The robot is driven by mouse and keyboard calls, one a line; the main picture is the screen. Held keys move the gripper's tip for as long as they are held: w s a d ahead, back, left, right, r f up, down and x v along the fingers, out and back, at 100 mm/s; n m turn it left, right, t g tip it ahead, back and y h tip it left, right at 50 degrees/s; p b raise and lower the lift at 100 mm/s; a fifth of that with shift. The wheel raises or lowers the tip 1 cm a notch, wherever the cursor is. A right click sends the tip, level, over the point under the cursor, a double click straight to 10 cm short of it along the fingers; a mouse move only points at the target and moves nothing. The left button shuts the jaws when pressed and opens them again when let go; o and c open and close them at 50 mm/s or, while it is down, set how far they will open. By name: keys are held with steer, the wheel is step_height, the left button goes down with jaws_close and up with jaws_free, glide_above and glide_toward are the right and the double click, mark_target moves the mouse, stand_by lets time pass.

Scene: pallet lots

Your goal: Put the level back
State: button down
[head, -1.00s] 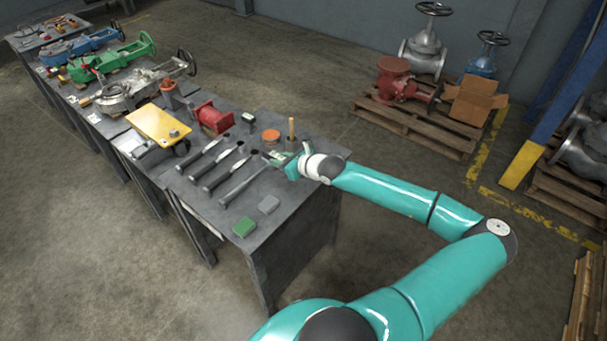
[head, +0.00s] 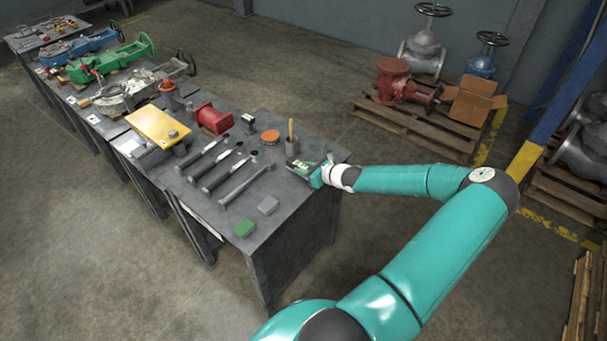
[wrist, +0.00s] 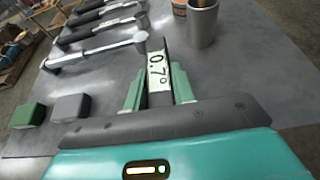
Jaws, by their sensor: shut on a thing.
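The level, a dark bar with a white display reading 0.7°, stands between my fingers in the wrist view (wrist: 158,72). My gripper (wrist: 158,92) is shut on it, with a teal finger on each side. In the head view my gripper (head: 309,172) is over the near right end of the grey workbench (head: 290,205), right of the hammers and in front of the grey cup. The level is small there and partly hidden by the gripper. I cannot tell whether it touches the bench top.
Several hammers (head: 246,186) lie left of my gripper. A grey cup with a wooden handle (head: 291,146) and an orange tin (head: 270,137) stand behind. Green (head: 244,228) and grey (head: 268,205) blocks lie near the front edge. Bare bench lies between the blocks and my gripper.

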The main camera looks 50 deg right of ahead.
step_height(320, 180, down, 3)
steer(key=shift+a+r, duration=0.1)
steer(key=shift+r, duration=0.05)
steer(key=c, duration=1.2)
jaws_free()
steer(key=shift+o, duration=0.2)
